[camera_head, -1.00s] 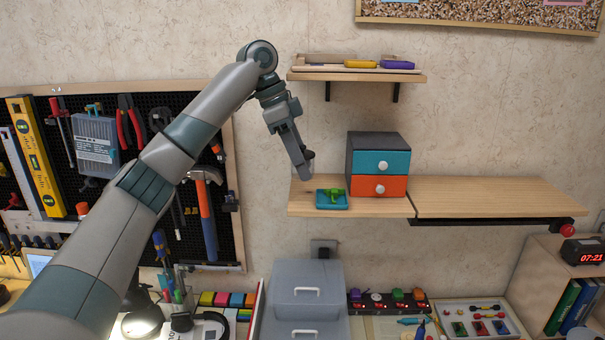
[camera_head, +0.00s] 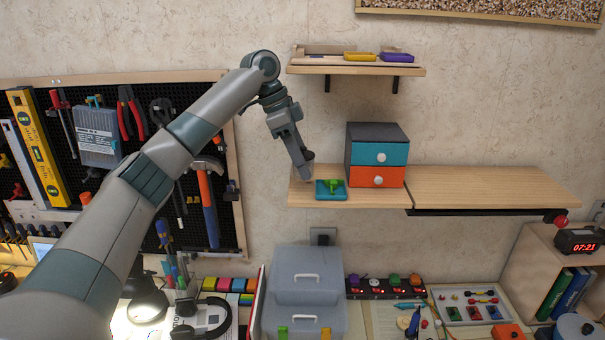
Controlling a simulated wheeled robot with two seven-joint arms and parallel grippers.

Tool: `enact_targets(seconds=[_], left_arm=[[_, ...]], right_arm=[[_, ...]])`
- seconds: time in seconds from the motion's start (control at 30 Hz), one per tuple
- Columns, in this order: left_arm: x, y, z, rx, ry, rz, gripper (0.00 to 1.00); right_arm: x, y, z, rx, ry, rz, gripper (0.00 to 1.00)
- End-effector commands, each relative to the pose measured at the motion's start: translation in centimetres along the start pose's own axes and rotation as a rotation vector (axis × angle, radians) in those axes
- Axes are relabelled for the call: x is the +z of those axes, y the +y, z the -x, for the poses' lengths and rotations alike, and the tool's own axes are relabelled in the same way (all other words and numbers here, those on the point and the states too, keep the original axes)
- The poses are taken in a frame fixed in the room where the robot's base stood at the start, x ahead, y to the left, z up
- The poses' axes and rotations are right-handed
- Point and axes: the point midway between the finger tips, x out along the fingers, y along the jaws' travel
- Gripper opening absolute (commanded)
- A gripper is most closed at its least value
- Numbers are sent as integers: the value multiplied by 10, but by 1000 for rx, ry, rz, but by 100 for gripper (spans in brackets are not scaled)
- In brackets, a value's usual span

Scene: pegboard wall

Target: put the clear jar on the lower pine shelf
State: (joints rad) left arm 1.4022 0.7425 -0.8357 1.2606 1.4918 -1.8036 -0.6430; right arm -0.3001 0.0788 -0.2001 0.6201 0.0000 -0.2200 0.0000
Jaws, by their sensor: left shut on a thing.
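The lower pine shelf (camera_head: 300,194) is fixed to the wall, mid-picture. My left gripper (camera_head: 305,171) is at its left end, pointing down, its tips close to the shelf. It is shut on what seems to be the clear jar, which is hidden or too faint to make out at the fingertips. I cannot tell whether the jar touches the shelf. My right gripper is not in view.
A teal tray with a green item (camera_head: 332,189) sits just right of my gripper. A small drawer box (camera_head: 378,153) stands beyond it. The upper shelf (camera_head: 355,71) is above. A longer pine board (camera_head: 490,186) to the right is bare.

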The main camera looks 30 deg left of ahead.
Motion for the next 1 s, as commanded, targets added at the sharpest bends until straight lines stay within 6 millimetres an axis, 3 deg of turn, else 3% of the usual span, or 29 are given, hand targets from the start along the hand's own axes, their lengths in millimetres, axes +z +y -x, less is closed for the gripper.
enact_targets(seconds=[0.37,0.87,0.9,0.97,1.0], left_arm=[[12,-2,-28,2,-1,1,8],[15,-4,-36,0,0,0,8],[16,-4,-36,0,0,0,48],[15,-4,-36,0,0,0,62],[15,-4,-36,0,0,0,62]], right_arm=[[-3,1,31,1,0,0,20],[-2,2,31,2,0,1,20],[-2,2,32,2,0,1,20],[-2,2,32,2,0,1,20],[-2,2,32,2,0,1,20]])
